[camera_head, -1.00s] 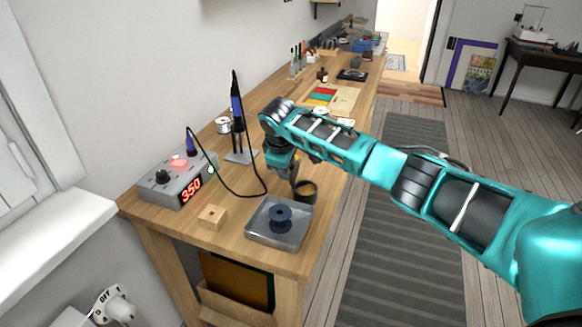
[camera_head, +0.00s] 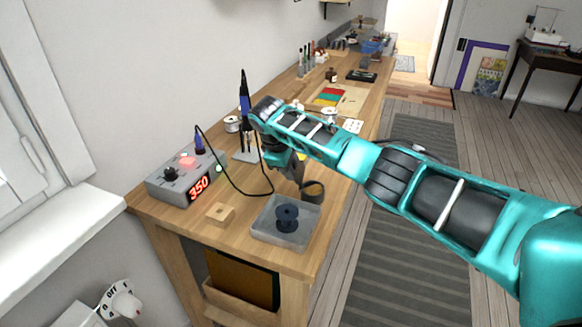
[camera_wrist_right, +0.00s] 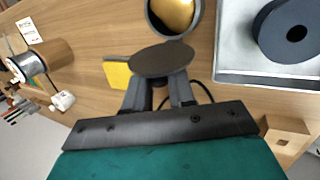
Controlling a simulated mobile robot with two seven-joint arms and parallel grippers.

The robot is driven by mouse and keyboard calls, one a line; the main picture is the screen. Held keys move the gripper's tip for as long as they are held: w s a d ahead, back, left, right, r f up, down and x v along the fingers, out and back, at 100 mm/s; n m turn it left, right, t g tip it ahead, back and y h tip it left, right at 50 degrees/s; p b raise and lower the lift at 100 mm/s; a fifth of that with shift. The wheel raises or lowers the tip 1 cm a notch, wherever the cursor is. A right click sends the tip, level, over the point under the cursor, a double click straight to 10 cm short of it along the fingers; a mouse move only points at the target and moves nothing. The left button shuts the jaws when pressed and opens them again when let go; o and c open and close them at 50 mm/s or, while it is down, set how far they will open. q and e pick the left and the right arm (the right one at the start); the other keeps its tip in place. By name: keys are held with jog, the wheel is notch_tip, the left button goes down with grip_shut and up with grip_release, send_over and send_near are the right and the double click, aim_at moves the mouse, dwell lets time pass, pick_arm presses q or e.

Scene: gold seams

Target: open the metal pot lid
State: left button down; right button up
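The metal pot (camera_head: 313,192) stands on the bench just behind the grey tray, its top open. In the right wrist view the pot (camera_wrist_right: 151,22) shows a gold-coloured inside. A dark round lid (camera_wrist_right: 162,60) is at the fingertips of my right gripper (camera_wrist_right: 160,92), apart from the pot's opening. The fingers appear shut on the lid's underside or knob, which is hidden by the lid's disc. In the head view my right gripper (camera_head: 292,171) is above the bench, just left of the pot. My left gripper is out of view.
A grey tray (camera_head: 262,236) holds a dark spool (camera_head: 287,217). A wooden block (camera_head: 220,214) and a soldering station (camera_head: 178,184) reading 350 stand to the left. A black cable loops behind my gripper. A yellow item (camera_wrist_right: 117,73) lies near the lid.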

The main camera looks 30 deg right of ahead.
jog(key=o, duration=0.3)
jog(key=shift+f, duration=0.1)
jog(key=v, duration=1.3)
jog(key=shift+o, duration=0.2)
